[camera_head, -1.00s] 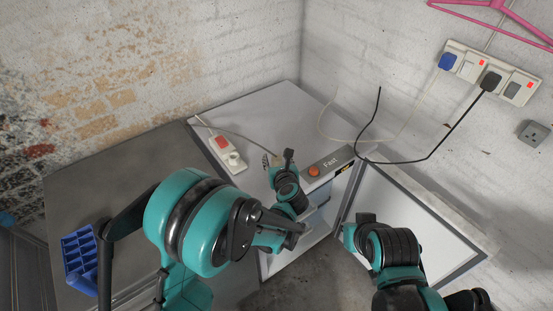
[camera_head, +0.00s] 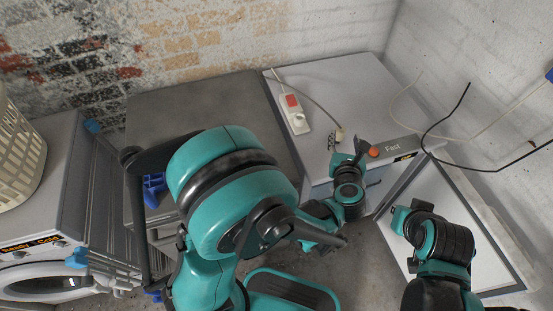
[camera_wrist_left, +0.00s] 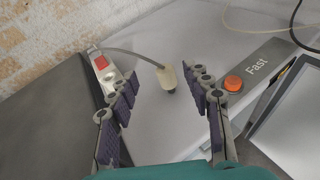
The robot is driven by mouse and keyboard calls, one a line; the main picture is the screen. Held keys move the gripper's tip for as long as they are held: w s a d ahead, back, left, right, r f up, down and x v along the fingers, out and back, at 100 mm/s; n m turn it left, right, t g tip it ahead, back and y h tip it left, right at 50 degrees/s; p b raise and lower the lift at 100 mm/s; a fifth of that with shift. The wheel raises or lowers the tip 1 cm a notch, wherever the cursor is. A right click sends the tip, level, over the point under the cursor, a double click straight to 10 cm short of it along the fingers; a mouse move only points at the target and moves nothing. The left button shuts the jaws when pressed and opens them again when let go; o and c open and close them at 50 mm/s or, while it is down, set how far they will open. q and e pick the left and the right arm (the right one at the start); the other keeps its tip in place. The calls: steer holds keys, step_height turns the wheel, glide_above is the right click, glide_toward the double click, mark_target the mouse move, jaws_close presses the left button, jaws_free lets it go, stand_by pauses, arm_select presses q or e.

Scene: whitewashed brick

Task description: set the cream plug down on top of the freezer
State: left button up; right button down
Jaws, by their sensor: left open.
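The cream plug (camera_head: 340,134) lies on the white top of the freezer (camera_head: 350,85), near its front edge, with a grey cord trailing back from it. In the left wrist view the plug (camera_wrist_left: 166,78) shows between and beyond my open left fingers, apart from both. My left gripper (camera_head: 348,152) is open and empty, just in front of the plug. My right gripper (camera_head: 402,214) is by the open freezer door at the right; its fingers are too unclear to tell their state.
A white socket block with a red switch (camera_head: 294,113) lies on the freezer's left side. The front panel holds an orange button (camera_head: 374,152). A dark worktop (camera_head: 200,105) adjoins at left. The freezer door (camera_head: 455,205) stands open. A black cable (camera_head: 437,125) hangs at right.

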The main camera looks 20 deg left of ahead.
arm_select(q)
step_height(320, 180, up, 18)
steer(key=a+m+t+h, duration=0.25)
steer(key=m+h, duration=0.55)
steer(key=m, duration=1.2)
steer(key=s+a+f+m+g+y, duration=0.5)
steer(key=s+a+f+m+g, duration=0.4)
steer(key=s+a+f+m, duration=0.7)
steer(key=s+a+m, duration=0.1)
steer(key=s, duration=0.1)
steer(key=shift+s+g+y, duration=0.35)
steer(key=shift+s+y, duration=0.05)
